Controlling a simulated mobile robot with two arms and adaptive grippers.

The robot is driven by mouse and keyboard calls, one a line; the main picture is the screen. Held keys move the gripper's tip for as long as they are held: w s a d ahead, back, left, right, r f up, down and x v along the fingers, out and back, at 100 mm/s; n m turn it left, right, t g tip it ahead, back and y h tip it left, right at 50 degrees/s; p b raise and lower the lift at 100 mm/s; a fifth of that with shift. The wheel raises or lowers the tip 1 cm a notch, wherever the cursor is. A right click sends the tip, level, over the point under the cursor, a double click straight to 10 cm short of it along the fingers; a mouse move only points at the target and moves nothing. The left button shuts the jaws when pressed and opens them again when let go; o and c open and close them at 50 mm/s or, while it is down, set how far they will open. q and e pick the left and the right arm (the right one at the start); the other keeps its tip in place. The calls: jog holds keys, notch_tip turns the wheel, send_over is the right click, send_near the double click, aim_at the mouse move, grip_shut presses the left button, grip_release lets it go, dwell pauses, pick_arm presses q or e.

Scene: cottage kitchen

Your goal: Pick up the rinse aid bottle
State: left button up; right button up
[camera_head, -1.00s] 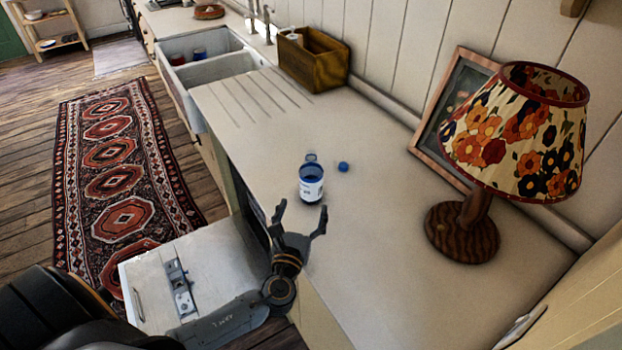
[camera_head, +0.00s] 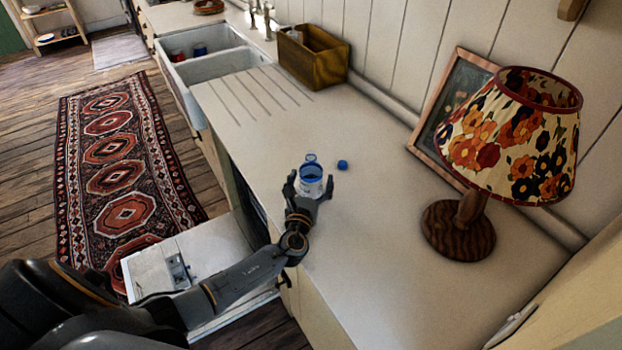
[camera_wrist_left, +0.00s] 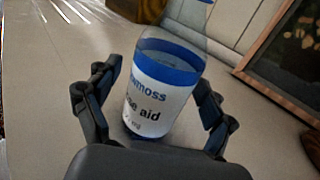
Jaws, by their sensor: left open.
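The rinse aid bottle (camera_head: 311,183) stands on the pale countertop. It has a white label with a blue band and a clear upper part. It also shows in the left wrist view (camera_wrist_left: 160,95), with "aid" readable on its label. My left gripper (camera_head: 311,188) is open, with one finger on each side of the bottle. In the left wrist view its fingers (camera_wrist_left: 157,95) flank the bottle, with a gap visible on both sides near the fingertips. A small blue cap (camera_head: 342,164) lies on the counter to the right of the bottle. My right gripper is not in view.
A lamp with a floral shade (camera_head: 515,135) and a framed picture (camera_head: 432,135) stand to the right. A wooden box (camera_head: 312,65) and a double sink (camera_head: 215,60) are farther back. An open dishwasher door (camera_head: 190,250) is below the counter's left edge.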

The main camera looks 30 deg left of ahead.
pick_arm(q)
jog(key=shift+c, duration=0.2)
jog(key=c, duration=1.4)
jog(key=shift+r, duration=0.2)
